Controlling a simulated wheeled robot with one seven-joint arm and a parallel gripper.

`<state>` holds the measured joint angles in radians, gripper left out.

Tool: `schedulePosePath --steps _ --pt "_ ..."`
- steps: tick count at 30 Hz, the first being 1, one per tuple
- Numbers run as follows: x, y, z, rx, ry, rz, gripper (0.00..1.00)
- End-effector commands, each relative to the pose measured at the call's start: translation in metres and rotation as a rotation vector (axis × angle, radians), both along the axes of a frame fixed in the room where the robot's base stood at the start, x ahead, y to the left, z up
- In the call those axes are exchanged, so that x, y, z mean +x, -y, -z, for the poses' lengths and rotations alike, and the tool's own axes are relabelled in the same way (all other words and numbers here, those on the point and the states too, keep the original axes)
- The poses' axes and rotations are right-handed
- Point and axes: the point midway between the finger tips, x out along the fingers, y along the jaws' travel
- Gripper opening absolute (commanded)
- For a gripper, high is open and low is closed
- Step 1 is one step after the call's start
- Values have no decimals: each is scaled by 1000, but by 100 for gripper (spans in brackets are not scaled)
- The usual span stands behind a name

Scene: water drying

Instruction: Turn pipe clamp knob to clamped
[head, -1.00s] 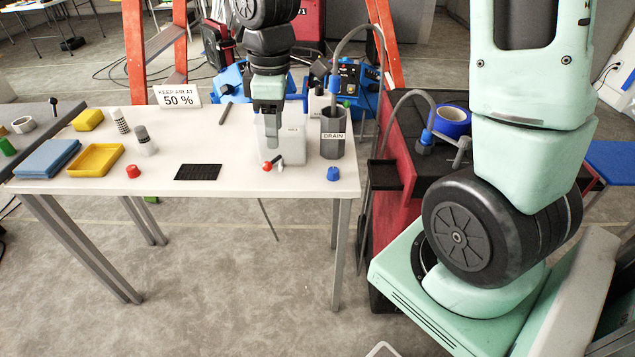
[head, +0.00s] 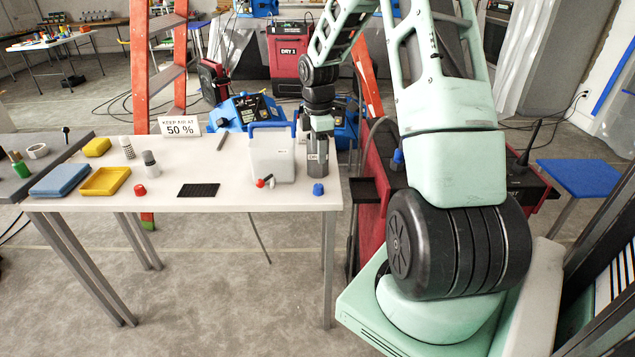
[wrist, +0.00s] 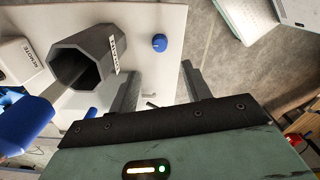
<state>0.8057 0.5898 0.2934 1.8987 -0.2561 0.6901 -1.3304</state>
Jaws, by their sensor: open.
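I cannot tell for sure which part is the pipe clamp knob. A round blue knob (head: 318,189) sits on the white table's front right corner, and it also shows in the wrist view (wrist: 160,42). My gripper (wrist: 160,88) is open and empty. In the head view my gripper (head: 318,135) is at the pot's top; exact contact is unclear.
A white tank (head: 272,160) with a blue handle stands left of the pot. A small red-ended part (head: 262,183) lies before it. A black grille (head: 198,190) and yellow tray (head: 105,181) lie further left. A red unit with a blue fitting (head: 398,157) stands right of the table.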

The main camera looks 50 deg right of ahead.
Motion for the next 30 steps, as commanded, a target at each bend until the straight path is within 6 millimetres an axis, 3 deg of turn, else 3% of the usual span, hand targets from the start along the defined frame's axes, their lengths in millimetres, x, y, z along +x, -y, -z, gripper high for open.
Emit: schedulePosePath --steps 9,15,21,30 --pt "0 -1 67 4 -4 0 48" --pt "0 -1 97 3 -2 0 48" --pt "0 0 110 0 0 1 48" --pt "0 0 111 -1 1 2 45"
